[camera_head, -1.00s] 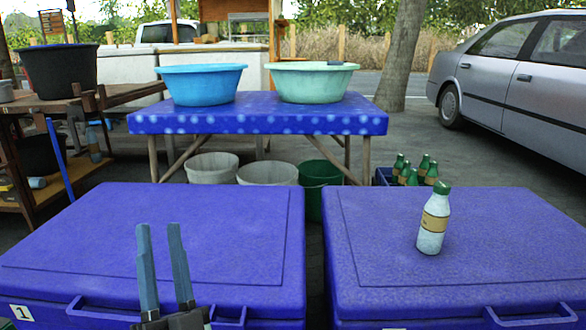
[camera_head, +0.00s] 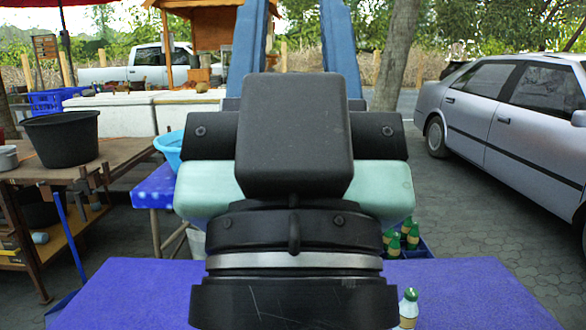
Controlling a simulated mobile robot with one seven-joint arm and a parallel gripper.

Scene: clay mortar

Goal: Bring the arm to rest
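My gripper (camera_head: 290,20) is raised close in front of the camera and fills the middle of the view. Its two blue-grey fingers point upward, and their tips run out of the top edge. The fingers are apart, and nothing shows between them but the background.
Part of the blue cloth table (camera_head: 154,188) and the blue basin (camera_head: 168,150) show left of my gripper; the rest is hidden. A crate of green-capped bottles (camera_head: 427,248) is at the right. A wooden bench (camera_head: 95,180) with a black tub (camera_head: 62,138) stands left. A silver car (camera_head: 510,125) stands right.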

